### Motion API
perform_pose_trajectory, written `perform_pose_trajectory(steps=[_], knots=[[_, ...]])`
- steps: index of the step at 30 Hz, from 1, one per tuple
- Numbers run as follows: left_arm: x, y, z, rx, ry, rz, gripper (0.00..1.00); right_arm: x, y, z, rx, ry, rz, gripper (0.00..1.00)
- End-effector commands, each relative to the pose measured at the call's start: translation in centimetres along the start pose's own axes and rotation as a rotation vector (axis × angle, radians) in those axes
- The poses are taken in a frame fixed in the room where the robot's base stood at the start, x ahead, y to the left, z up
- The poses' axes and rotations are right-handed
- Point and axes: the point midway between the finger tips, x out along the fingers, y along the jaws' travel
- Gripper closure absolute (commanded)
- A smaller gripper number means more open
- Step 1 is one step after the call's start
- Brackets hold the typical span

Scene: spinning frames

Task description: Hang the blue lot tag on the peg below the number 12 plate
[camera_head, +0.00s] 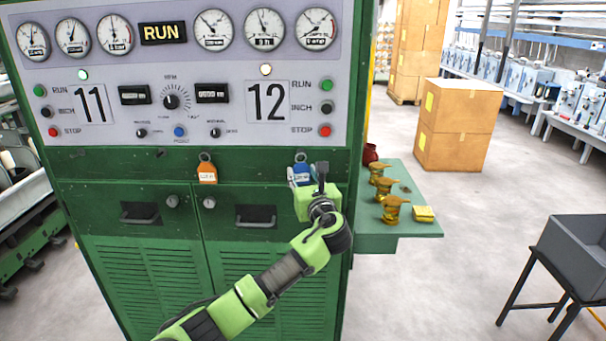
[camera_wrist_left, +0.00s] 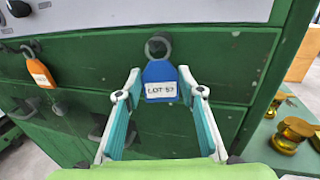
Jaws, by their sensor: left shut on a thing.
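The blue lot tag (camera_head: 300,174) is upright against the green cabinet front, below and a little right of the number 12 plate (camera_head: 268,101). My left gripper (camera_wrist_left: 160,88) is shut on the tag's sides; its label and metal ring (camera_wrist_left: 157,47) show in the left wrist view. The ring is at the dark peg below the 12 plate; I cannot tell whether it is around the peg. An orange tag (camera_head: 207,173) hangs by its ring from another peg, also in the left wrist view (camera_wrist_left: 40,73). My right gripper is not in view.
Drawer handles (camera_head: 256,216) stick out below the tags. Cardboard boxes (camera_head: 457,125) stand behind. A grey bin (camera_head: 577,250) is at right.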

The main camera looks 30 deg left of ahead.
Motion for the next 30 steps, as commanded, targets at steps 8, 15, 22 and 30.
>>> perform_pose_trajectory(steps=[8, 15, 22, 30], knots=[[0.0, 0.0, 0.0, 0.000, 0.000, 0.000, 0.81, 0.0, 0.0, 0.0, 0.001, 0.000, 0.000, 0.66], [0.0, 0.0, 0.0, 0.000, -0.001, 0.000, 0.45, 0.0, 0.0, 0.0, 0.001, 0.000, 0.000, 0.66], [0.0, 0.0, 0.0, 0.000, -0.001, 0.000, 0.45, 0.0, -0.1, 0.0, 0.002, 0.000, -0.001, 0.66], [-1.6, -0.1, 0.0, 0.000, -0.001, -0.003, 0.45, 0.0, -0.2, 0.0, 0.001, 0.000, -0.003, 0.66]])
